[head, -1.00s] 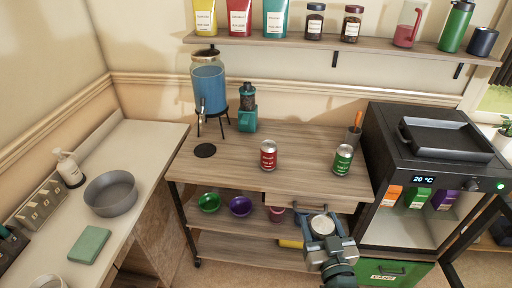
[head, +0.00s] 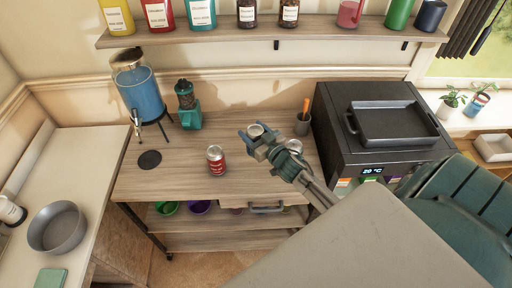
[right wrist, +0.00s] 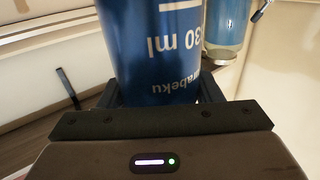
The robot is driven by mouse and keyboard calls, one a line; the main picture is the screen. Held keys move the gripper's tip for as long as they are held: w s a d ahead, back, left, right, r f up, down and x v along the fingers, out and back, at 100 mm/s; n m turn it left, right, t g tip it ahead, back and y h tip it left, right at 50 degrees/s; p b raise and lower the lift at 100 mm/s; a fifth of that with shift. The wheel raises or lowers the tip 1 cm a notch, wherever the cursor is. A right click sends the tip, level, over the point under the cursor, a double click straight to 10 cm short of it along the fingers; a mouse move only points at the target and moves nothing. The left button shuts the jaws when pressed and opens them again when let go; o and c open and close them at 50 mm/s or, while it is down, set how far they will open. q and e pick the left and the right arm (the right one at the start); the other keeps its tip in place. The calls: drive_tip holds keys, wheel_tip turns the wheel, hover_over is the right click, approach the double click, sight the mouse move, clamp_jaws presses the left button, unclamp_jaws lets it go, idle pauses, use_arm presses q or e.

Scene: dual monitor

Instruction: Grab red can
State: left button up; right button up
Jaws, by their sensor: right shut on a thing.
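The red can (head: 216,160) stands upright on the wooden table top (head: 165,182), left of my right gripper and apart from it. My right gripper (head: 256,136) is raised over the table and shut on a blue can. The silver lid of that can (head: 255,130) shows between the fingers in the head view. Its blue side with white lettering fills the middle of the right wrist view (right wrist: 150,50). The green can is mostly hidden behind my right wrist; only its pale top (head: 291,145) shows. My left gripper is not in view.
A blue drink dispenser (head: 140,92) and a teal grinder (head: 188,108) stand behind the red can. A black disc (head: 149,160) lies at left. A pot with an orange handle (head: 302,124) and a black oven (head: 375,125) are at right. A shelf of jars hangs above.

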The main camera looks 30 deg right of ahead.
drive_tip(key=f+b, duration=0.4)
drive_tip(key=f, duration=0.1)
drive_tip(key=shift+w+d+f, duration=0.15)
drive_tip(key=shift+d, duration=0.1)
drive_tip(key=shift+f+b, duration=0.35)
drive_tip(key=shift+b, duration=0.15)
wheel_tip(320, 180, down, 3)
drive_tip(key=shift+f+b, duration=0.2)
drive_tip(key=shift+b, duration=0.3)
drive_tip(key=shift+f, duration=0.3)
drive_tip(key=shift+f, duration=0.1)
